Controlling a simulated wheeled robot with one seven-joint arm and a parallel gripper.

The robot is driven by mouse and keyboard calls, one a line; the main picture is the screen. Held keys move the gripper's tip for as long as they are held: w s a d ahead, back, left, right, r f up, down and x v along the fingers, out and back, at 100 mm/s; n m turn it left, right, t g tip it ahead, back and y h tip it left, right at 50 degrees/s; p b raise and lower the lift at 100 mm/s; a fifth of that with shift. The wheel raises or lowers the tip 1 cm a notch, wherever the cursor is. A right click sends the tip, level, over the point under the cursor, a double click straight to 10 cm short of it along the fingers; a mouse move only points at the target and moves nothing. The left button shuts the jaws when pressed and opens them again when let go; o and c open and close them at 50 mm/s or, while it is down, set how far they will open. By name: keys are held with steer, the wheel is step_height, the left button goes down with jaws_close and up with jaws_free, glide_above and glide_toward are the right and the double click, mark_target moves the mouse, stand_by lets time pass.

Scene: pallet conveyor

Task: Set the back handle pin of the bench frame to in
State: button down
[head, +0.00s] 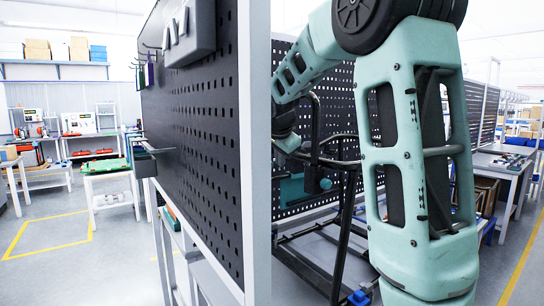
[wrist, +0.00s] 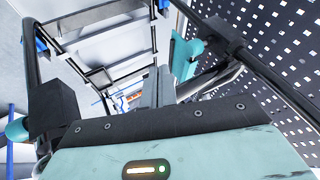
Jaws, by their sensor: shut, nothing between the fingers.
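The bench frame (head: 345,230) is made of black tubes and stands behind the pegboard panel in the head view. Its tubes also cross the wrist view (wrist: 272,75). In the wrist view a black block with a teal round end (wrist: 17,128) sits on the left tube. A teal piece (wrist: 185,58) beside another black block (wrist: 226,36) is at the right tube. I cannot tell which is the back handle pin or how it is set. My gripper (wrist: 158,84) is shut and empty, pointing down between the tubes. The panel and my arm hide much of the frame in the head view.
A black pegboard panel (head: 195,130) with a white post (head: 256,150) stands close in front. Another pegboard (wrist: 285,40) lies right of the gripper. A workbench (head: 505,165) is at the right. Open floor (head: 120,255) shows at the left.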

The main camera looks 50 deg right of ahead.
steer(key=shift+w+d+f+p, duration=0.35)
steer(key=shift+w+p, duration=0.15)
steer(key=shift+w, duration=0.3)
steer(key=shift+w+d+f+p, duration=0.25)
steer(key=shift+w+d+p, duration=0.15)
steer(key=shift+w, duration=0.35)
steer(key=shift+w+d+f+p, duration=0.3)
steer(key=shift+w+p, duration=0.25)
steer(key=shift+w, duration=0.25)
steer(key=shift+w, duration=0.15)
steer(key=shift+w+d+b, duration=0.15)
steer(key=shift+w+b, duration=0.15)
steer(key=shift+w, duration=0.6)
